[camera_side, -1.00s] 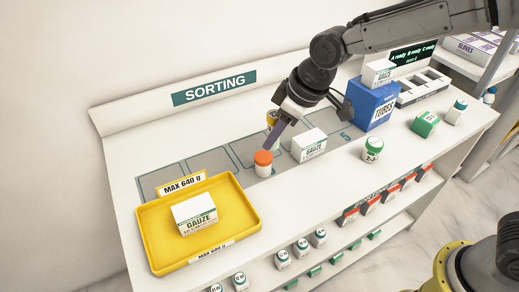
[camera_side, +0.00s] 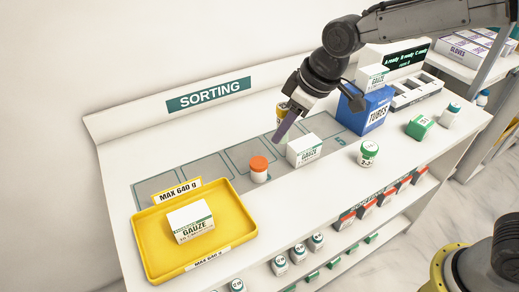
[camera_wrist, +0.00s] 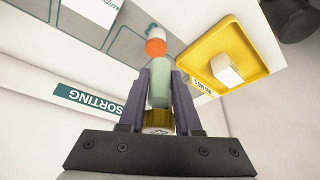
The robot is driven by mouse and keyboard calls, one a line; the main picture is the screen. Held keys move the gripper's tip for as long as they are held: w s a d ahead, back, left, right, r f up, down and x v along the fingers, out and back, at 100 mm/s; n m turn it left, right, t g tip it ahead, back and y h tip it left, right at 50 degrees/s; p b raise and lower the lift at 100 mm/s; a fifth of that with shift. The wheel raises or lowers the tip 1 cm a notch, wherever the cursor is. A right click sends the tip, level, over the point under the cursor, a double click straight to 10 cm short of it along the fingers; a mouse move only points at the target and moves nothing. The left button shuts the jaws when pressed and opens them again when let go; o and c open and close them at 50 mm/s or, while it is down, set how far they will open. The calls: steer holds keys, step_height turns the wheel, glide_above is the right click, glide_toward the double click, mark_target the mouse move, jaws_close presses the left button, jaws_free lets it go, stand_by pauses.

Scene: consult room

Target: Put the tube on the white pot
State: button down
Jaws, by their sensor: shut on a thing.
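The white pot (camera_side: 259,174) has an orange lid and stands upright on the shelf top, left of a gauze box. It also shows in the wrist view (camera_wrist: 156,47), beyond the fingertips. My gripper (camera_side: 279,136) is above the shelf, a little up and to the right of the pot in the side view, and apart from it. It is shut on the tube (camera_wrist: 160,85), a pale green cylinder with a gold-yellow end (camera_wrist: 158,121) towards the palm. In the side view the fingers hide most of the tube; a yellow part (camera_side: 281,114) shows.
A yellow tray (camera_side: 150,255) marked MAX 640 g holds a gauze box (camera_side: 190,222). Another gauze box (camera_side: 304,150) stands close right of the pot. A green-lidded pot (camera_side: 368,153) and a blue TUBES box (camera_side: 366,110) are further right. Grey marked squares lie behind.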

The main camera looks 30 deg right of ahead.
steer(key=w+f, duration=0.1)
steer(key=f, duration=0.1)
steer(key=w+a+f, duration=0.1)
steer(key=w+f, duration=0.1)
steer(key=w+a+f, duration=0.1)
steer(key=w, duration=0.1)
steer(key=shift+a+f, duration=0.2)
steer(key=shift+f, duration=0.2)
steer(key=shift+w+a+f, duration=0.1)
steer(key=shift+w+f, duration=0.05)
steer(key=shift+f, duration=1.65)
steer(key=shift+f, duration=0.1)
steer(key=c, duration=0.6)
jaws_free()
